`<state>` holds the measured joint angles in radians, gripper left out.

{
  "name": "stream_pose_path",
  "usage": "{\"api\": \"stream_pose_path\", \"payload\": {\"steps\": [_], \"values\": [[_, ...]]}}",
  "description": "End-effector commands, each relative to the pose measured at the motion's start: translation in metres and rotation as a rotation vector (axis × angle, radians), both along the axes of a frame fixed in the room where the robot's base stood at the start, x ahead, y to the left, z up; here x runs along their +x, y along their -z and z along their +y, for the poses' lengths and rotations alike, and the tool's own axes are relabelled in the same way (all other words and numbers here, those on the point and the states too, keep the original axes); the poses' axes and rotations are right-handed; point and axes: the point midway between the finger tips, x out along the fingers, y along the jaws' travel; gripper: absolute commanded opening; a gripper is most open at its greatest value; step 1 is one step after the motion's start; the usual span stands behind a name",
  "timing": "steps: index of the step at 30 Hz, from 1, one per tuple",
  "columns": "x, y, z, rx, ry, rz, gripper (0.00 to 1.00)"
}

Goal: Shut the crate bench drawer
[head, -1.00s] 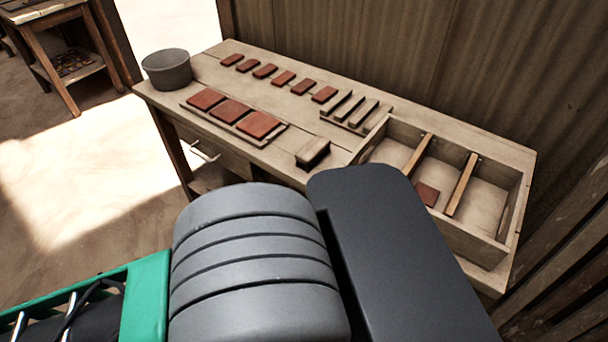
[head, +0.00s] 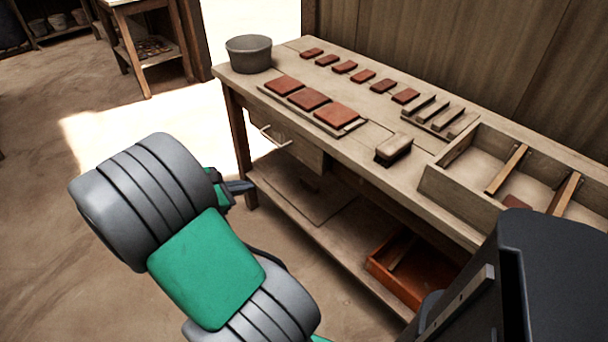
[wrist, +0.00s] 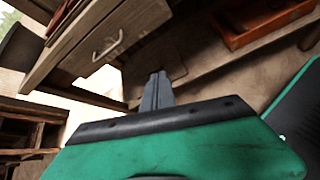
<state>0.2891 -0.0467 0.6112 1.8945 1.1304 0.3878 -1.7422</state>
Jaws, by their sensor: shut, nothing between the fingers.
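The wooden bench (head: 400,185) stands across the head view. Its drawer (head: 300,152) is under the left part of the top, with a pale bar handle (head: 273,138) on its front. How far the drawer stands out is hard to tell. The drawer front (wrist: 135,27) and handle (wrist: 107,46) also show at the upper left of the wrist view. My gripper (head: 242,187) is shut and empty, below and left of the handle, apart from the drawer. Its fingers (wrist: 157,84) show together in the wrist view.
An orange-brown crate (head: 388,283) sits on the bench's lower shelf. Open floor (head: 60,215) lies to the left.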

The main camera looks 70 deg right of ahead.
Motion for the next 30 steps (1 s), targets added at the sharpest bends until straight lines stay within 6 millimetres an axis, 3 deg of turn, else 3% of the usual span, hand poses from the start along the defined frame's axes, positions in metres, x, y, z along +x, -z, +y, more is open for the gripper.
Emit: {"api": "stream_pose_path", "payload": {"steps": [1, 3, 7, 11, 23, 30], "values": [[-0.015, 0.007, -0.017, -0.04, -0.015, 0.143, 0.0], [-0.03, -0.001, -0.031, -0.078, -0.033, 0.306, 0.0], [-0.043, -0.01, -0.042, -0.1, -0.043, 0.444, 0.0], [-0.05, -0.007, -0.054, -0.1, -0.042, 0.451, 0.0], [-0.086, 0.02, -0.125, -0.099, -0.042, 0.446, 0.0], [-0.101, 0.018, -0.156, -0.1, -0.046, 0.444, 0.0]]}}
